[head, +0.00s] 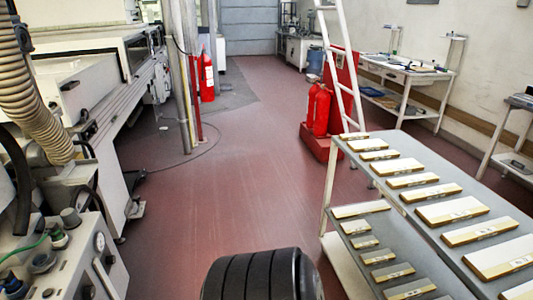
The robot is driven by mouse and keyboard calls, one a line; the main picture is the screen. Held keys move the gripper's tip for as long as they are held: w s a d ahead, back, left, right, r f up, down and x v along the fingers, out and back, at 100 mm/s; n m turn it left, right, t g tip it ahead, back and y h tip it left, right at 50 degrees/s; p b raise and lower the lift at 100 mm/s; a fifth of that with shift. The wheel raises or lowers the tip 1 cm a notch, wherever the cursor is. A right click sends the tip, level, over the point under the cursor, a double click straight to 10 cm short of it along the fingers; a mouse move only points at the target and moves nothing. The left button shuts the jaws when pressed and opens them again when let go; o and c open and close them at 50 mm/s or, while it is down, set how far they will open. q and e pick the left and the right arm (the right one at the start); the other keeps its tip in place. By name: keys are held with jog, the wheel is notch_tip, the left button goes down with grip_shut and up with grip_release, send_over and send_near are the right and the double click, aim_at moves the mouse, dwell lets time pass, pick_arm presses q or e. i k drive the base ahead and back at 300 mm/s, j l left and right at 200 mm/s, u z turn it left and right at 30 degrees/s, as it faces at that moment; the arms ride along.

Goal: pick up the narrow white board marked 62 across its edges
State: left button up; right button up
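Several narrow white boards with wooden-coloured edges lie in rows on a grey rack at the right in the head view. The upper shelf (416,213) holds a row of boards, small at the far end and larger towards me, such as a large near board (497,256). The lower shelf (358,262) holds another row, such as a long far board (360,209) and a small board (378,256). The boards carry small dark marks, too small to read, so I cannot tell which is marked 62. Neither of my grippers is in view.
Red fire extinguishers (319,110) on a red base and a white ladder (341,62) stand behind the rack. Machinery (95,75) and a control box (65,262) line the left. A white workbench (408,70) is against the right wall. The red floor (235,165) between is clear.

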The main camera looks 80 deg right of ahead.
aim_at(445, 212)
jog(key=z, duration=4.15)
